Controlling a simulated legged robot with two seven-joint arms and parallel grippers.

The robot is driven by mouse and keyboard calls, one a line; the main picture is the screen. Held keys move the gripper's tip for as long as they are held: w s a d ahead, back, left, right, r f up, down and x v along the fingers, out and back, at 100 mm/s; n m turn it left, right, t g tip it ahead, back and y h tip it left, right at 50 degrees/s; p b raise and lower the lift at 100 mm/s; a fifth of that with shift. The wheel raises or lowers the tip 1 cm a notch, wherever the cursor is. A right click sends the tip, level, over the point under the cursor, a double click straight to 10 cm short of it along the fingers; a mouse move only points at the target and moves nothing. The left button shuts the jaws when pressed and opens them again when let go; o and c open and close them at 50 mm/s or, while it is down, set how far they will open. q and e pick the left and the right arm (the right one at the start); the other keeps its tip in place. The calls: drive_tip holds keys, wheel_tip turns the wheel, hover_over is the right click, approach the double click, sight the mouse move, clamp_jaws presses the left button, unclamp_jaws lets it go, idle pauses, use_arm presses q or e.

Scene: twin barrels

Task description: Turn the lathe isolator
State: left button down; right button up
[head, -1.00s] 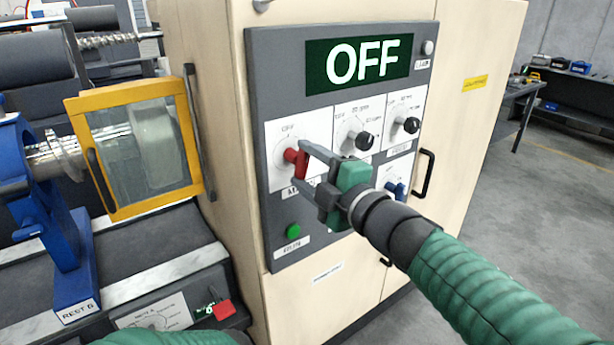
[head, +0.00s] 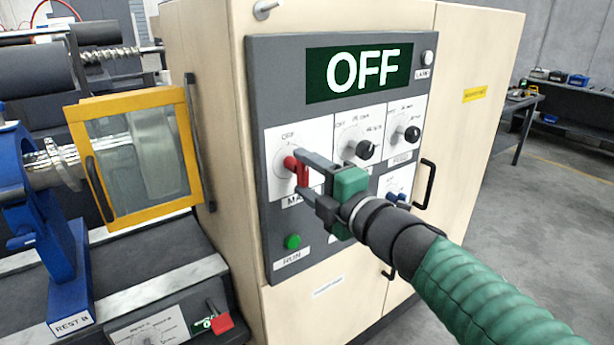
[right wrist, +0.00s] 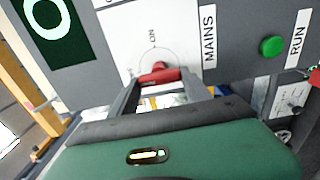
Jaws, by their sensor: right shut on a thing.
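The red isolator knob (head: 298,171) is on a white dial plate at the left of the grey control panel, above a MAINS label. The knob also shows in the right wrist view (right wrist: 160,75). My right gripper (head: 305,177) is at the knob, with one finger on each side, shut on it. The right wrist view shows both fingers (right wrist: 158,85) against the knob's ends. The display (head: 359,70) reads OFF. The fingers and palm hide part of the dial plate. My left gripper is not in view.
Black knobs (head: 365,149) sit just right of my gripper. A green RUN button (head: 292,241) is below. A black cabinet handle (head: 424,184) stands out at right. The yellow-framed guard (head: 134,158) and lathe are at left. Open floor lies at right.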

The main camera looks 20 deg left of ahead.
drive_tip(key=o, duration=1.1)
drive_tip(key=shift+w+f, duration=0.1)
drive_tip(key=shift+f, duration=0.05)
drive_tip(key=shift+o, duration=1.3)
drive_tip(key=shift+w+a, duration=0.15)
drive_tip(key=shift+s, duration=0.2)
drive_tip(key=v, duration=1.6)
drive_tip(key=shift+d, duration=0.4)
drive_tip(key=shift+f, duration=0.1)
